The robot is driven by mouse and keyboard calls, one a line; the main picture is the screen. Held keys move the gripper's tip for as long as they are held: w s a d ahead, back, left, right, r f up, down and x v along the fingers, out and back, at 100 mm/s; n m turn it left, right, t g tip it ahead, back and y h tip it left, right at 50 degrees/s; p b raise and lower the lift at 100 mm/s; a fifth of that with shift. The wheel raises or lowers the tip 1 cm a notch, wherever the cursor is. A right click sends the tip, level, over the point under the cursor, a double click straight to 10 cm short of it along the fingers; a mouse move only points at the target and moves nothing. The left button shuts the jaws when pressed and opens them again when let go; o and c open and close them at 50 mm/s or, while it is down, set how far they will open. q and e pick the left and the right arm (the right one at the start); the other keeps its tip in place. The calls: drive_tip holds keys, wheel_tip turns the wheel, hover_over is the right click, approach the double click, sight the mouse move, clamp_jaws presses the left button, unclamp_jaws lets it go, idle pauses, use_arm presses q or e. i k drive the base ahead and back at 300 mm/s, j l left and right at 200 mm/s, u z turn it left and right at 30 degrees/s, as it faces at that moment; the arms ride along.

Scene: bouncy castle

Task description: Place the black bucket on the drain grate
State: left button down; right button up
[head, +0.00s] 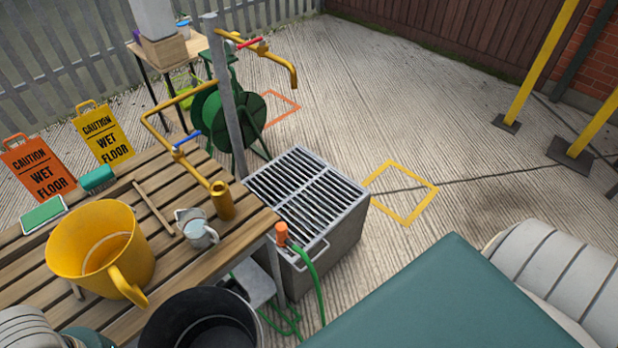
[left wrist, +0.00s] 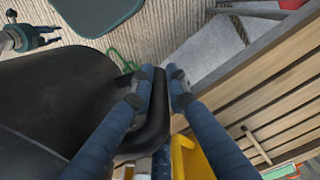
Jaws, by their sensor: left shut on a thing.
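The black bucket (head: 205,322) is at the bottom of the head view, beside the front edge of the slatted bench and cut off by the frame. The drain grate (head: 306,190) tops a grey block to the right of the bench, and its bars are clear. In the left wrist view my left gripper (left wrist: 160,84) is shut on the curved black handle of the bucket (left wrist: 60,95). A gripper that looks like my right one (left wrist: 34,38) shows small at the upper left there, apart from the bucket; its jaws are unclear.
The bench (head: 130,190) holds a yellow bucket (head: 85,235), a small jug (head: 197,228) and brushes. A yellow tap pipe (head: 190,165) and an orange-ended green hose (head: 283,236) stand near the grate. Concrete floor is open beyond a yellow floor square (head: 425,212).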

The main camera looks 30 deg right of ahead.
sight(303, 200)
drive_tip(key=i+l+u, duration=0.2)
drive_tip(key=l, duration=1.75)
drive_tip(key=i+l+u, duration=0.1)
drive_tip(key=l+u, duration=0.15)
drive_tip(key=l, duration=1.75)
